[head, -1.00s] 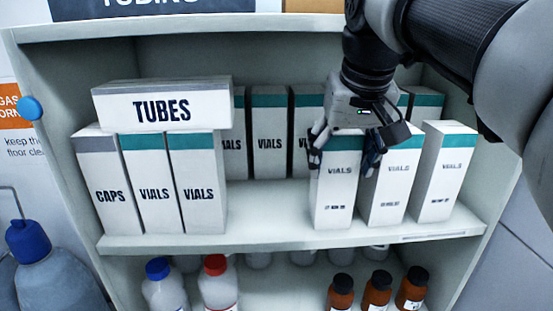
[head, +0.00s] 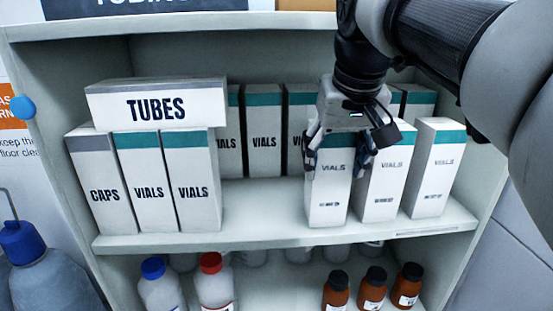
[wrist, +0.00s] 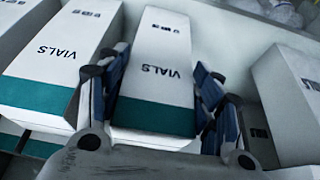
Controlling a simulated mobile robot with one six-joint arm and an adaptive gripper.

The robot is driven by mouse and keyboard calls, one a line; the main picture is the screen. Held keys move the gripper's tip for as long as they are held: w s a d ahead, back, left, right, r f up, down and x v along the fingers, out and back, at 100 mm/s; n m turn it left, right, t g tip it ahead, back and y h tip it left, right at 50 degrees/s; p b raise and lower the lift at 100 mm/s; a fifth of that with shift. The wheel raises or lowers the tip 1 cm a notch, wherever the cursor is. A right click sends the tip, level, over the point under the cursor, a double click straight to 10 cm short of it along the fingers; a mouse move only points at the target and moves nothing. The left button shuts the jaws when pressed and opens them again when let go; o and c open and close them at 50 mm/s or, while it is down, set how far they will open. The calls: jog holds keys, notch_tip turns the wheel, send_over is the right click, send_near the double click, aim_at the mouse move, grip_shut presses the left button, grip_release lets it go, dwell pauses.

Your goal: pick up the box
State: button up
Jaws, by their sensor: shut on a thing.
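My gripper (head: 338,155) is at the front of the shelf, with its fingers on both sides of a white VIALS box (head: 328,195) with a teal band. It is shut on the upper part of this box. In the wrist view the held VIALS box (wrist: 160,65) lies between the two dark blue fingers (wrist: 160,98). The box is upright. Whether its base touches the shelf is hard to tell. The top of the box is partly hidden by my gripper in the head view.
Two more VIALS boxes (head: 382,185) (head: 434,175) stand close on the right. A row of VIALS boxes (head: 264,140) stands behind. On the left a TUBES box (head: 155,104) lies across a CAPS box (head: 97,185) and two VIALS boxes. Bottles (head: 213,285) stand on the shelf below.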

jog(key=shift+c, duration=0.7)
jog(key=shift+r, duration=0.2)
